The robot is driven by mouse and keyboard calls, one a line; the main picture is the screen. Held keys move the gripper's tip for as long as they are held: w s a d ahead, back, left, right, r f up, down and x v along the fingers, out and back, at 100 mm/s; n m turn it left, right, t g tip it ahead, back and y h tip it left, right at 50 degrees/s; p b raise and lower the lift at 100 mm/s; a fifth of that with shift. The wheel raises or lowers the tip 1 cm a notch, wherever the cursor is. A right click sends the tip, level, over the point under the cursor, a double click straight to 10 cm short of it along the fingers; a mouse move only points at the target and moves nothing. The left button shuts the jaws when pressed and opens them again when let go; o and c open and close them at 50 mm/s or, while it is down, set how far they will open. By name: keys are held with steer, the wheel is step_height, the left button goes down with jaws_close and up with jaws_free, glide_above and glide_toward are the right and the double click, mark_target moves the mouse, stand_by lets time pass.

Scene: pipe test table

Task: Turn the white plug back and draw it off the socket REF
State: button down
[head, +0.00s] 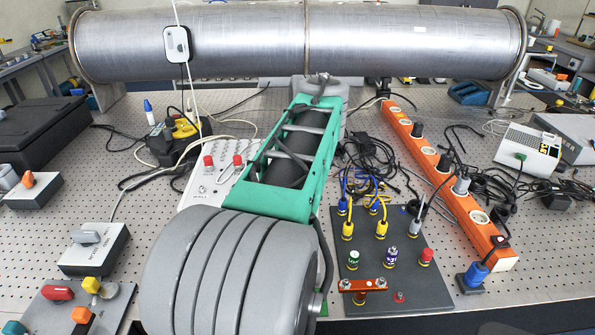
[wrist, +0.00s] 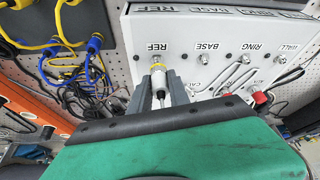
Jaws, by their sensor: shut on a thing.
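The white plug (wrist: 158,84) shows in the wrist view, with a yellow ring at its panel end and a thin lead at its near end. My gripper (wrist: 160,78) is shut on the plug, with one grey finger on each side. In the head view my green arm hides the gripper, the plug and the REF socket; part of the white box (head: 203,190) shows left of it.
Other sockets, BASE, RING and WALL, run along the panel in the wrist view. Red knobs (wrist: 259,97) stand on the box. An orange power strip (head: 450,190), a dark plate (head: 420,285) with coloured plugs, and loose black cables lie right of my arm. A large pipe (head: 400,42) spans the back.

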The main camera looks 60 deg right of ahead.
steer(key=shift+r, duration=0.25)
steer(key=shift+r+p, duration=2.7)
steer(key=shift+r, duration=0.25)
